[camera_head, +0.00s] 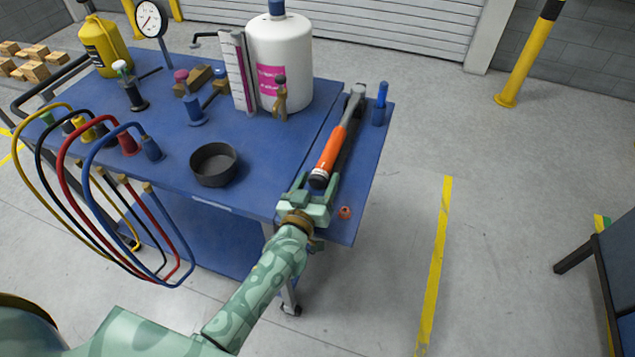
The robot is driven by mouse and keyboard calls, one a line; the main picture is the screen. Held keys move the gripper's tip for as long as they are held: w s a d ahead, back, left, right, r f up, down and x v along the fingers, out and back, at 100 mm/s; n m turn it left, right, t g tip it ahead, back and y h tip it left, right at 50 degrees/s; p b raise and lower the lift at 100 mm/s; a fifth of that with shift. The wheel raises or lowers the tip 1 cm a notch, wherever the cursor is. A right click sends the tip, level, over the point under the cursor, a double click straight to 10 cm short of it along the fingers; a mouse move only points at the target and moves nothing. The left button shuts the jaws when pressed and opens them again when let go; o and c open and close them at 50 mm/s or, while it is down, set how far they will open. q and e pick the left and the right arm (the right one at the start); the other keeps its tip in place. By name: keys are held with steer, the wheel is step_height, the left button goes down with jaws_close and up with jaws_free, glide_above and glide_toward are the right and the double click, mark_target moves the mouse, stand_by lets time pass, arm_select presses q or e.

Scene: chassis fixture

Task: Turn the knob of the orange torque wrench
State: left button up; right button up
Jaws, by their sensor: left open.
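The orange torque wrench (332,150) lies along the right part of the blue cart top, its metal head at the far end. I cannot tell whether the fingers touch the knob. My right gripper is not in view.
A black bowl (214,165) sits left of my gripper on the blue cart (262,172). A small reddish part (345,212) lies by the near right corner.

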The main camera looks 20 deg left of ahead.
arm_select(q)
steer(key=c, duration=1)
steer(key=shift+o, duration=0.2)
steer(key=n+p, duration=0.1)
steer(key=n, duration=0.1)
steer(key=shift+r+n+p, duration=0.25)
steer(key=shift+n+p, duration=0.05)
steer(key=shift+p, duration=0.05)
steer(key=n, duration=0.2)
steer(key=shift+f+n, duration=0.2)
steer(key=shift+n, duration=0.1)
steer(key=o, duration=1)
steer(key=shift+c, duration=0.2)
steer(key=shift+p, duration=0.3)
steer(key=s+p, duration=0.1)
steer(key=s, duration=1.5)
steer(key=shift+s+a+p, duration=0.15)
steer(key=shift+a+p, duration=0.1)
steer(key=shift+p, duration=0.05)
